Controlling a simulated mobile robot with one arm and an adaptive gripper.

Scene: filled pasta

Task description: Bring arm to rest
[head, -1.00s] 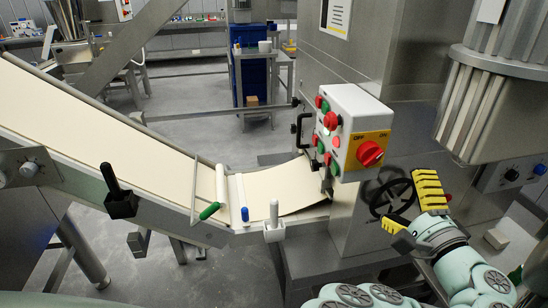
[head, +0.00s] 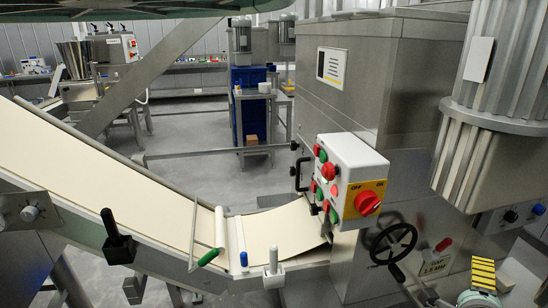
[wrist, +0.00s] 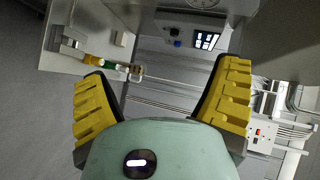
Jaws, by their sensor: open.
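My gripper (wrist: 162,78) is open and empty in the wrist view, with its two yellow ridged fingers wide apart. In the head view one yellow finger (head: 483,274) shows low at the right edge of the machine, below the handwheel's level. The rest of the arm is mostly cut off by the bottom edge. Nothing is between the fingers.
A control box (head: 345,172) with a red knob sits on the steel machine (head: 400,75). A black handwheel (head: 394,243) is left of my gripper. A cream conveyor belt (head: 110,165) slopes down from the left. Open floor (head: 200,120) lies behind.

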